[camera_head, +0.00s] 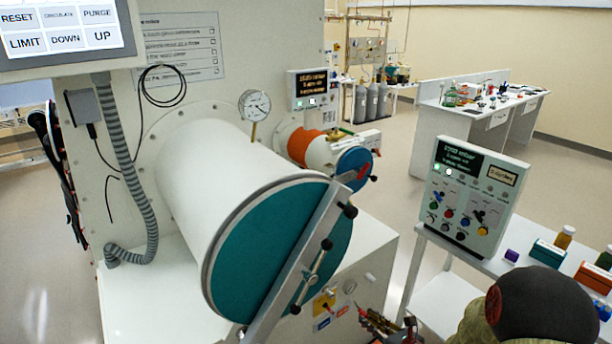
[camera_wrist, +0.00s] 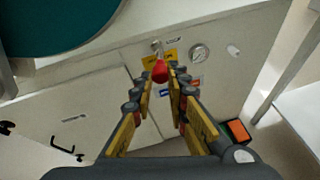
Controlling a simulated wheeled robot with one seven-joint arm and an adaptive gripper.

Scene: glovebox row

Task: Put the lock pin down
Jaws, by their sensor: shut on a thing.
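My gripper (camera_wrist: 160,76) has its two yellow-padded fingers close together, with a red-ended lock pin (camera_wrist: 160,71) between their tips. Only the red end of the pin shows clearly; the rest is hidden or too small to make out. In the head view my gripper (camera_head: 376,322) is at the bottom edge, just right of the front panel below the large chamber, partly cut off. The pin appears in front of the yellow plate (camera_head: 323,301) on that panel. I cannot tell whether it touches the panel.
The large white chamber with a teal door (camera_head: 265,255) and a diagonal bar stands left of my gripper. A white side table (camera_head: 448,298) on the right holds a control box (camera_head: 462,195), bottles and small boxes. A gauge (camera_wrist: 200,53) sits beside the yellow plate.

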